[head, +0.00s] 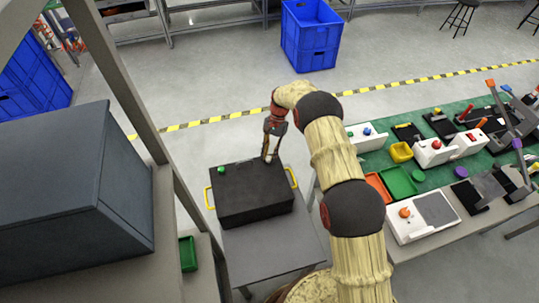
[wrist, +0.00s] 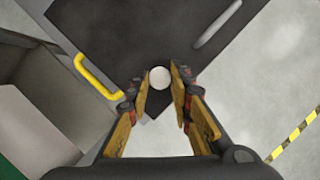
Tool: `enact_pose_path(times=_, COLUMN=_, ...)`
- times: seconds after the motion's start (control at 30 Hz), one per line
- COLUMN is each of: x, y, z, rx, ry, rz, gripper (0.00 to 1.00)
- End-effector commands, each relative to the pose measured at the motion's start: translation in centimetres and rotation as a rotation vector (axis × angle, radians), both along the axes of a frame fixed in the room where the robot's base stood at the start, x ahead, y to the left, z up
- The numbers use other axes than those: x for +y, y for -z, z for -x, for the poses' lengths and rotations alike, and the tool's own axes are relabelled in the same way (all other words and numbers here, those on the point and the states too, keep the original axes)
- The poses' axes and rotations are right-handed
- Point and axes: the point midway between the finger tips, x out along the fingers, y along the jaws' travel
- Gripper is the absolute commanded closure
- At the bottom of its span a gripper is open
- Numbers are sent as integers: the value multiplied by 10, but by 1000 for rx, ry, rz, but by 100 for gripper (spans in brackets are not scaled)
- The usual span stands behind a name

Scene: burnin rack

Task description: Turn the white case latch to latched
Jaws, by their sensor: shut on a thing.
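The black case (head: 252,197) lies flat on a grey table. The white case latch shows as a round white knob (wrist: 159,77) at a corner of the case in the wrist view. My gripper (wrist: 159,80) has one finger on each side of the knob and is shut on it. In the head view my gripper (head: 269,157) reaches down to the far right corner of the case, where its fingers hide most of the latch. Whether the latch is turned is hard to tell from the plain round top.
A green knob (head: 221,170) sits at the case's far left corner. Yellow handles (head: 209,197) stick out at both sides. A bench with a green mat (head: 453,178) and several devices stands to the right. A dark grey cabinet (head: 75,195) stands at the left beside a post.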

Motion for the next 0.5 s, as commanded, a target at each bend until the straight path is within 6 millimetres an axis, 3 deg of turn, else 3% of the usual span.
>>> enact_pose_path(times=0.07, x=0, y=0, z=-1, rx=-1, ry=0, rz=0, gripper=100)
enact_pose_path(times=0.1, x=0, y=0, z=-1, rx=-1, ry=0, rz=0, gripper=78)
enact_pose_path(times=0.4, x=0, y=0, z=0, rx=-1, ry=0, rz=0, gripper=61)
enact_pose_path(times=0.5, x=0, y=0, z=0, rx=0, ry=1, rz=0, gripper=60)
